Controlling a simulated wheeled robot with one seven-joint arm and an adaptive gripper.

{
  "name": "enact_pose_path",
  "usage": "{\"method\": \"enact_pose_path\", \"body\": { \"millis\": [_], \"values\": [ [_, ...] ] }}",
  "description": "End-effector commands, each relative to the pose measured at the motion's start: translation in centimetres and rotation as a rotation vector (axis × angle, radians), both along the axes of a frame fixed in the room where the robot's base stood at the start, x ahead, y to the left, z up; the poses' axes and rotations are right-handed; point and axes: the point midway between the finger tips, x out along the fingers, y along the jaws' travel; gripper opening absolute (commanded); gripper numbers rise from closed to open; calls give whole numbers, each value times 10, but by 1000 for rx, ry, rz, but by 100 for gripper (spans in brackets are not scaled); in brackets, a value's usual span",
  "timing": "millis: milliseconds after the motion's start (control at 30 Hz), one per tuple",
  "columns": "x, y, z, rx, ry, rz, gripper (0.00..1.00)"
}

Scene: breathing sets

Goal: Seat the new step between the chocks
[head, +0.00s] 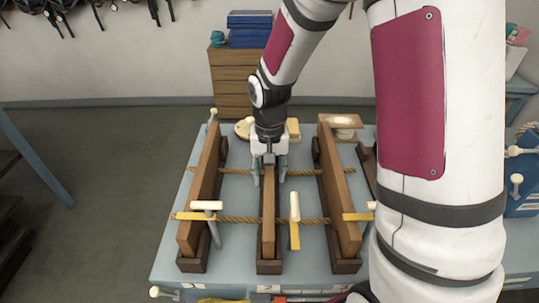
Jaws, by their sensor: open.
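Three long wooden boards stand on edge on the blue-grey table, each with dark brown chocks at its ends. The middle board, apparently the step, (268,218) lies lengthwise with its near end at the front middle chock (269,267). My gripper (269,177) points down over its far part, open, with one finger on each side. I cannot tell whether the fingers touch the wood. The gripper hides the board's far end and any chock there. The left board (202,190) and right board (338,195) stand apart from it on either side.
Two ropes (240,220) cross the table between the boards. Cream-handled tools (294,207) and yellow pieces (295,238) stand among them. A wooden drawer unit (233,80) with blue books is behind. My arm covers the right side. Bare table (232,245) shows between the boards.

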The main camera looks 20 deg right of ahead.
Motion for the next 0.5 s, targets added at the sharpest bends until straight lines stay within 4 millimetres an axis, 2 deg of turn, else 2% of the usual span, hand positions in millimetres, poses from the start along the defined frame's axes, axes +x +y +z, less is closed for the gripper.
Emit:
{"method": "enact_pose_path", "body": {
  "millis": [300,500],
  "values": [
    [1,0,65,0,-6,-1,41],
    [1,0,95,1,-4,0,41]
  ]
}}
